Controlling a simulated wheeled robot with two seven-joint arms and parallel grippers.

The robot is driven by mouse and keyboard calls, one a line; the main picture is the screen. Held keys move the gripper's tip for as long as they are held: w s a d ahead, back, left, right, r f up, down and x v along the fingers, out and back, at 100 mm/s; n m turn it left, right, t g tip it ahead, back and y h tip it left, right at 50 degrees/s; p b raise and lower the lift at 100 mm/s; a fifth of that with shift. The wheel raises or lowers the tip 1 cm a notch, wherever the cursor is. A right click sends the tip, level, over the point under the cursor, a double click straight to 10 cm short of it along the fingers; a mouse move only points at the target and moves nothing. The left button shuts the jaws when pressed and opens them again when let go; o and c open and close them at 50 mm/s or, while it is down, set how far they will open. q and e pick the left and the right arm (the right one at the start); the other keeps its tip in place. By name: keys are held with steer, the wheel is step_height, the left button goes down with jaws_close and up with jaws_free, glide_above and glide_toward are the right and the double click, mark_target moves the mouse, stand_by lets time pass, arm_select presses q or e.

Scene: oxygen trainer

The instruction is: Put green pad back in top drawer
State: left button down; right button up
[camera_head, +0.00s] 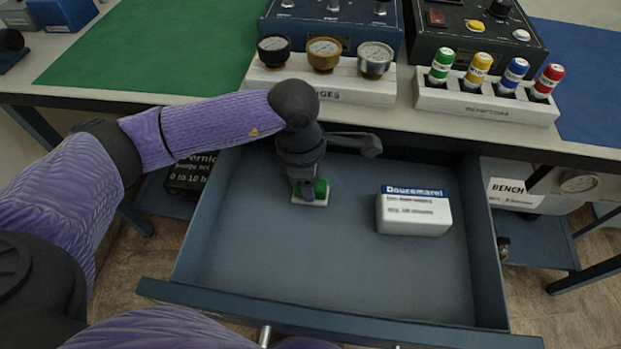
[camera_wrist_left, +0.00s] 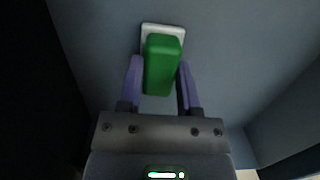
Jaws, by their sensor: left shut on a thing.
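The green pad (camera_head: 321,188) has a white base and is inside the open top drawer (camera_head: 330,290), towards its back left. In the left wrist view the green pad (camera_wrist_left: 162,62) sits between the two purple fingers. My left gripper (camera_head: 309,192) reaches down into the drawer and is shut on the pad; it also shows in the left wrist view (camera_wrist_left: 161,85). The pad's white base appears at or very near the drawer floor; I cannot tell whether it touches. Part of the pad is hidden behind the gripper. My right gripper is not in view.
A white box with a blue label band (camera_head: 413,212) stands in the drawer to the right. The table edge above the drawer bears a gauge block (camera_head: 340,85) and a rack of coloured cylinders (camera_head: 485,101). The drawer's front middle is clear.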

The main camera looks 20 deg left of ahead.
arm_select(q)
steer(key=c, duration=0.6)
jaws_free()
steer(key=shift+o, duration=1.5)
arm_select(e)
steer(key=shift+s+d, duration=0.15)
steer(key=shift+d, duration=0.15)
arm_select(q)
steer(key=shift+r+p, duration=0.3)
step_height(320, 180, up, 12)
steer(key=a+p, duration=0.1)
steer(key=p, duration=0.3)
steer(key=shift+s+a+f+p, duration=0.2)
steer(key=shift+s+p, duration=0.05)
steer(key=shift+p, duration=0.05)
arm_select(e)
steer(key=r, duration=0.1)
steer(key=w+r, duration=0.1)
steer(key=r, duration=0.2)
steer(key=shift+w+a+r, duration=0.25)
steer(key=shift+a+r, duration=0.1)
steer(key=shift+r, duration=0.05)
